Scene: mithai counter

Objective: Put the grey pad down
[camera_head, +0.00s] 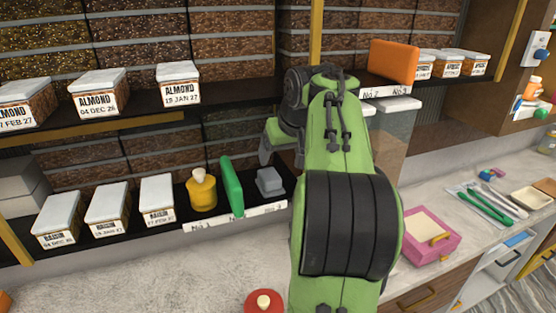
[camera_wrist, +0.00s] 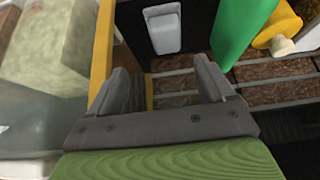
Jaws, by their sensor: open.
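The grey pad (camera_head: 269,182) rests on the lower shelf, at the right end of a row, beside an upright green block (camera_head: 231,186). In the wrist view the pad (camera_wrist: 163,27) shows beyond the fingertips, with the green block (camera_wrist: 240,28) to its right. My gripper (camera_head: 268,150) is above and near the pad, partly hidden by my arm. In the wrist view its two fingers (camera_wrist: 163,80) are spread with nothing between them, and the pad is apart from them.
A yellow bottle (camera_head: 201,192) and raisin boxes (camera_head: 108,207) stand left on the lower shelf (camera_head: 238,217). The upper shelf holds almond boxes (camera_head: 98,92) and an orange block (camera_head: 393,62). A pink tray (camera_head: 440,252) and a red-lidded item (camera_head: 263,302) are on the counter.

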